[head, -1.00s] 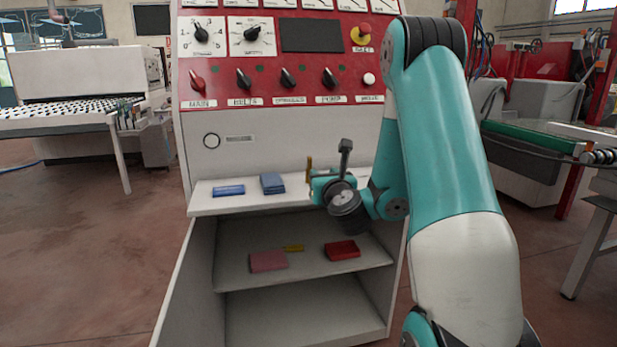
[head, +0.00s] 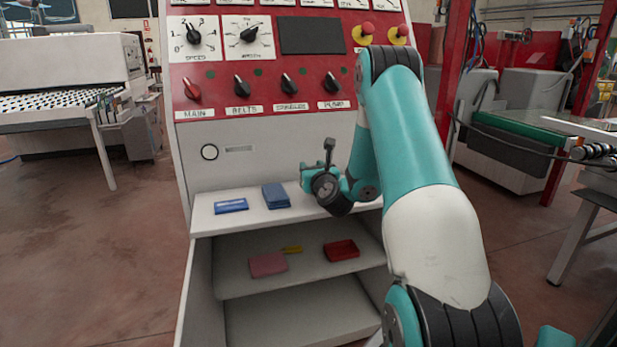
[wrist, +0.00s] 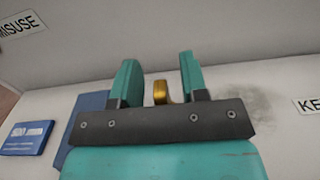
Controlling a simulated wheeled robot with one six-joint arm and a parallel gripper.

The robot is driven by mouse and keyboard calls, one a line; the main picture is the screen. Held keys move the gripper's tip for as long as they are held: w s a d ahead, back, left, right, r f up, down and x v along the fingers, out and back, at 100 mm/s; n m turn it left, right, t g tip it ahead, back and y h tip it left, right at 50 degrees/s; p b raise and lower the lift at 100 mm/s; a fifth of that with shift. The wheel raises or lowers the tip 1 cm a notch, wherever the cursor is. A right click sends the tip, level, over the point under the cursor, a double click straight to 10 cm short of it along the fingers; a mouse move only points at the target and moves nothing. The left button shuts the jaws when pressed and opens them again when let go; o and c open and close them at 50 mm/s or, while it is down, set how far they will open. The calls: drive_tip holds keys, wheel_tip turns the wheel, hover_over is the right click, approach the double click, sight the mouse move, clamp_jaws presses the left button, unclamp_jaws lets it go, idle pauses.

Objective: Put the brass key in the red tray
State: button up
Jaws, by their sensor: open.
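A small brass piece, which looks like the brass key (wrist: 160,92), shows between the two teal fingers of my gripper (wrist: 158,78) in the wrist view. The fingers are open, with a gap on each side of it. Its lower part is hidden by the gripper, and I cannot tell how it is supported. In the head view my gripper (head: 305,174) is just above the cabinet's upper ledge, and I cannot make out the key there. The red tray (head: 341,251) lies on the shelf below the ledge, at the right.
A blue box (head: 275,196) and a flat blue piece (head: 231,206) lie on the ledge left of my gripper. The ledge overhangs that shelf.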

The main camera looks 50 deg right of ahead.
drive_tip(key=shift+w, duration=0.2)
drive_tip(key=shift+s+d, duration=0.1)
drive_tip(key=shift+d, duration=0.1)
clamp_jaws()
drive_tip(key=shift+r, duration=0.1)
